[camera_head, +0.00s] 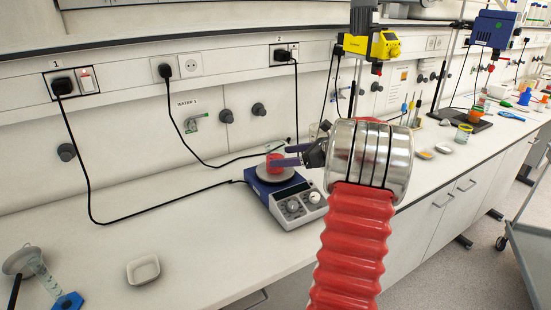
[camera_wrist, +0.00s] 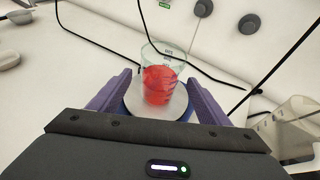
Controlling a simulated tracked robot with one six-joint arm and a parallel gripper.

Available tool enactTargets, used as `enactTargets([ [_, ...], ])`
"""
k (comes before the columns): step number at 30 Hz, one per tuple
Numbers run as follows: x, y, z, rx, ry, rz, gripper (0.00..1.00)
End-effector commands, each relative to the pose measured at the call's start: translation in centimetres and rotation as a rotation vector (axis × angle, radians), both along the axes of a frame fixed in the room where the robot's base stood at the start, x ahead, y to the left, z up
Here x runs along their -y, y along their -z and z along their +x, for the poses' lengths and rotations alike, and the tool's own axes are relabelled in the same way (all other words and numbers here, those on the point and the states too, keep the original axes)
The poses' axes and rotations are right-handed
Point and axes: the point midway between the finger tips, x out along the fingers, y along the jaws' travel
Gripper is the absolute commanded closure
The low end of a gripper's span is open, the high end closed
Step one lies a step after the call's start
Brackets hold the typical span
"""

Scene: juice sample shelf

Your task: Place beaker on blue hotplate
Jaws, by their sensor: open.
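A glass beaker with red liquid (camera_head: 275,162) stands upright on the round plate of the blue hotplate (camera_head: 287,196). In the wrist view the beaker (camera_wrist: 160,76) stands on the pale round plate (camera_wrist: 157,108), with the blue edge of the hotplate showing around it. My gripper (camera_head: 284,156) reaches in from the right at the beaker. Its purple fingers (camera_wrist: 161,92) are open, one on each side of the beaker, with a gap visible on both sides. The gripper hides part of the hotplate's right side in the head view.
A white dish (camera_head: 143,269) lies on the bench at the left, near a blue-based cylinder (camera_head: 68,301). Black cables (camera_head: 215,164) run along the wall to the hotplate. In the wrist view a clear container (camera_wrist: 294,130) stands close at the right. The bench left of the hotplate is largely free.

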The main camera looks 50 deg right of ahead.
Motion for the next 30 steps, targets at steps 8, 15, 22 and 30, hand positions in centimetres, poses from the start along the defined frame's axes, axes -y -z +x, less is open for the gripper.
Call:
enactTargets([
  [8, 0.7, -1.2, -3.0, -0.001, 0.002, -0.001, 0.29],
  [15, 0.7, -1.3, -3.2, 0.0, 0.0, 0.0, 0.29],
  [22, 0.7, -1.3, -3.2, 0.0, 0.0, 0.0, 0.29],
  [30, 0.7, -1.3, -3.2, 0.0, 0.001, 0.0, 0.29],
])
